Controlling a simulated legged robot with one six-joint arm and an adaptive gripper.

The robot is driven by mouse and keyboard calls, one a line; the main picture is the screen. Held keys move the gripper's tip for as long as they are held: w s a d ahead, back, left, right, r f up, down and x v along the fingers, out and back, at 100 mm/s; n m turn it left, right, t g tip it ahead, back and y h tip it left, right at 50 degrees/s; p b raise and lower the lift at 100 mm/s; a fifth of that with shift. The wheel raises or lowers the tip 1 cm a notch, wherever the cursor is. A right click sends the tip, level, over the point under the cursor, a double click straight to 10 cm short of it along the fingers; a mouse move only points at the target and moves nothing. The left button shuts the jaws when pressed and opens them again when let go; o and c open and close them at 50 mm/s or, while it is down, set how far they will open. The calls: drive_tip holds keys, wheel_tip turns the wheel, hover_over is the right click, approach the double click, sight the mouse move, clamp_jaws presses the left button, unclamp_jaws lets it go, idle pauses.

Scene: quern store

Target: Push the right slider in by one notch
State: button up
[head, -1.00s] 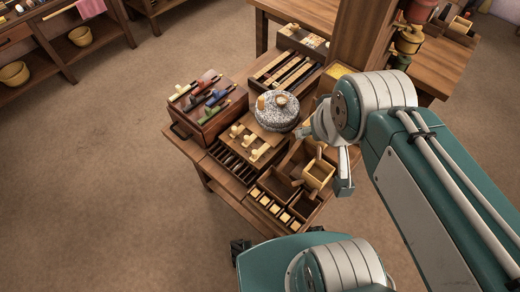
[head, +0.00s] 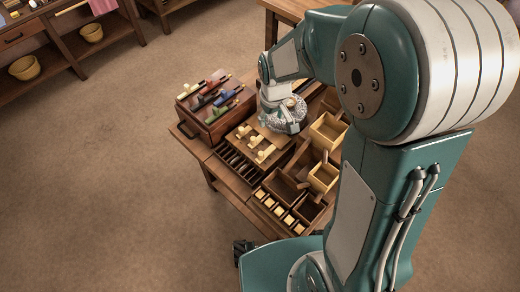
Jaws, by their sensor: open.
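A wooden board (head: 240,147) with three cream sliders lies on the cart, left of the grey quern stone. The right slider (head: 264,154) is the one nearest the front right; the middle slider (head: 256,141) and the left slider (head: 243,131) stand behind it. All three are small here, and their notches cannot be made out. My gripper (head: 287,124) points down in front of the quern stone (head: 268,110), behind and to the right of the sliders. It is open, apart from the right slider, and hides much of the stone.
A box with coloured-handled tools (head: 216,110) stands left of the board. Yellow wooden boxes (head: 326,132) and dark trays (head: 285,187) fill the cart's right and front. A slotted rack (head: 237,167) lies before the board. The floor left of the cart is clear.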

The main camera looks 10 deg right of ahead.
drive_tip(key=n+g, duration=0.1)
drive_tip(key=n, duration=0.1)
approach(260, 153)
wheel_tip(260, 153, down, 11)
drive_tip(key=shift+w+r, duration=0.1)
drive_tip(key=shift+w, duration=0.05)
